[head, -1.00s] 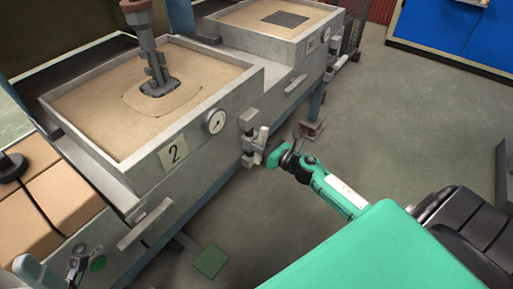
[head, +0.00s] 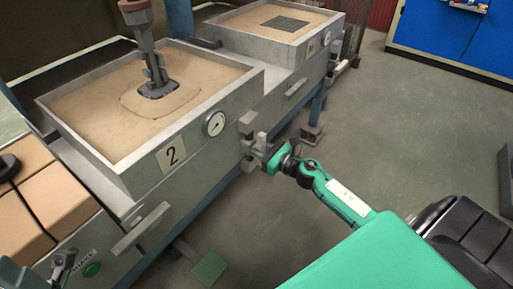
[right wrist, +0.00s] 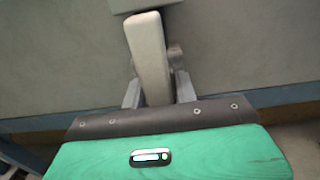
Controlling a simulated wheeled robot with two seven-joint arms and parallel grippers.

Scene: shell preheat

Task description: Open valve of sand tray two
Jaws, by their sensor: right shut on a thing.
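Sand tray two (head: 113,161) is a grey box of sand with a "2" label (head: 171,155) and a round gauge (head: 214,123) on its front. Its valve (head: 247,128) is at the tray's right front corner, with a pale lever (head: 262,140). My right gripper (head: 265,157) is shut on the lever. In the right wrist view the pale lever (right wrist: 149,58) stands between the two grey fingers (right wrist: 154,92). The lever's lower end is hidden by the gripper. Part of what looks like my left arm is at the lower left edge, its jaws unclear.
Another sand tray (head: 262,45) with a dark grate stands behind. A grey handle bar (head: 141,233) juts from the front below the label. A green button (head: 92,269) is at lower left. The floor right of the trays is largely clear.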

